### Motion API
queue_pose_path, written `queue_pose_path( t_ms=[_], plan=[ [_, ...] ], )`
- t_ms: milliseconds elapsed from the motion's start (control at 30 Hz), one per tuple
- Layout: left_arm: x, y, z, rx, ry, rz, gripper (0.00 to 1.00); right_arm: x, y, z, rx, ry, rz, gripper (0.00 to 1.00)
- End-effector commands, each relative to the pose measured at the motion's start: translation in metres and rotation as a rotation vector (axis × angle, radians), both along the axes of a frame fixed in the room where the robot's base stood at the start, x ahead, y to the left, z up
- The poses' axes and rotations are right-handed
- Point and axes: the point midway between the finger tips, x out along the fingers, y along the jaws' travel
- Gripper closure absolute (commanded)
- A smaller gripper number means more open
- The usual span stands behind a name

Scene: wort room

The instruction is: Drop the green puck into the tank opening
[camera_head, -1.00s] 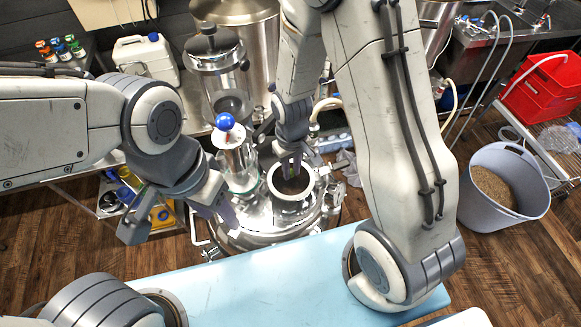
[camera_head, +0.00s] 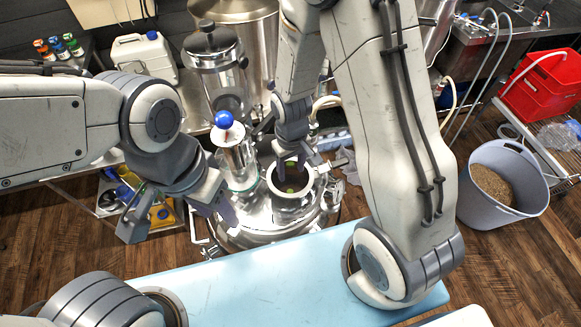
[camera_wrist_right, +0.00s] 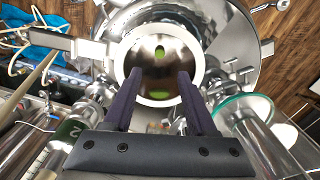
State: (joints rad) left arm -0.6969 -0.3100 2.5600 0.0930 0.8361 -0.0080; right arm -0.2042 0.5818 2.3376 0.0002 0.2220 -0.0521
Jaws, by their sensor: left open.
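The green puck (camera_head: 290,190) shows as a small green spot inside the round tank opening (camera_head: 291,202), below the rim. In the right wrist view green shows in two places within the opening, one at the puck (camera_wrist_right: 162,53); one may be a reflection. My right gripper (camera_head: 290,163) is just above the opening. In the right wrist view its two fingers (camera_wrist_right: 158,88) are apart with nothing between them. My left gripper (camera_head: 178,215) is open and empty, left of the tank.
A sight-glass fitting with a blue ball knob (camera_head: 224,119) stands on the tank lid left of the opening. A light blue surface (camera_head: 260,280) lies in front. A grey bucket of grain (camera_head: 500,215) stands at right.

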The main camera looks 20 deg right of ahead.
Motion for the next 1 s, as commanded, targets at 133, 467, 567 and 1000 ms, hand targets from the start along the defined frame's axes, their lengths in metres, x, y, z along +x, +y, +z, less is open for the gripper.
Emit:
queue_pose_path(
  t_ms=[133, 467, 567, 1000],
  plan=[
    [0.000, 0.000, 0.000, 0.000, 0.000, 0.000, 0.50, 0.000, 0.000, 0.001, 0.000, 0.000, 0.000, 0.43],
    [0.000, 0.000, -0.009, 0.000, 0.000, 0.001, 0.50, 0.002, 0.000, 0.038, 0.002, -0.008, 0.000, 0.43],
    [0.000, 0.000, -0.013, 0.000, 0.000, 0.002, 0.50, 0.002, 0.000, 0.056, 0.002, -0.008, 0.000, 0.43],
    [0.000, 0.000, -0.019, 0.000, 0.000, 0.003, 0.50, 0.000, 0.000, 0.104, 0.000, 0.000, 0.000, 0.43]
  ],
)
